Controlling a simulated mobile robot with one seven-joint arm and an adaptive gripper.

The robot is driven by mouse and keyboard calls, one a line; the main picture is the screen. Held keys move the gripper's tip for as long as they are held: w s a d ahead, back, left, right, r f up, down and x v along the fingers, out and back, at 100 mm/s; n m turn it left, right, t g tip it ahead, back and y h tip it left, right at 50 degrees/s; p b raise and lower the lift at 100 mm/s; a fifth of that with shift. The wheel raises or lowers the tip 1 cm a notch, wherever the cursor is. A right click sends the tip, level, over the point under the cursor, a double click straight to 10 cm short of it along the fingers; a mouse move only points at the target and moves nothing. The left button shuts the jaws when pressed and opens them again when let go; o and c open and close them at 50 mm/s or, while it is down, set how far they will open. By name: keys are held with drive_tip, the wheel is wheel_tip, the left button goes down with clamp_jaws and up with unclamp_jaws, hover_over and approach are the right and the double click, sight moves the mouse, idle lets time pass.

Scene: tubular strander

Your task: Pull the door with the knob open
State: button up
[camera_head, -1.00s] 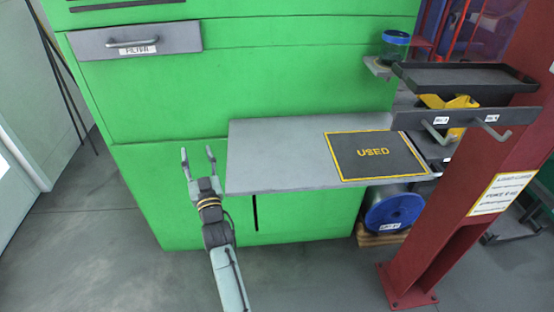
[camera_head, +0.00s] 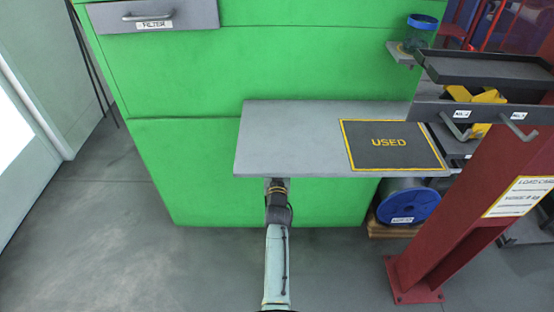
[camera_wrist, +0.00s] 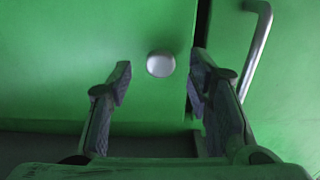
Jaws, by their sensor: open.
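A round, pale metallic knob (camera_wrist: 160,64) sits on the green door (camera_wrist: 150,25) in the wrist view. The knob lies between and just beyond the fingertips of my gripper (camera_wrist: 161,78), near the door's right edge. My gripper is open and empty, with the fingers on both sides of the knob's position and no visible contact. In the head view, the lower green front (camera_head: 180,175) shows beneath the grey shelf. The shelf hides the knob and my gripper's fingers there.
The grey shelf (camera_head: 290,135) juts out above my gripper, with a black USED mat (camera_head: 391,145) on it. A vertical bar handle (camera_wrist: 257,48) stands right of a dark gap. A blue spool (camera_head: 408,205) and red post (camera_head: 450,205) are at right. Floor at left is clear.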

drive_tip(key=shift+w, duration=1.1)
drive_tip(key=shift+c, duration=0.5)
clamp_jaws()
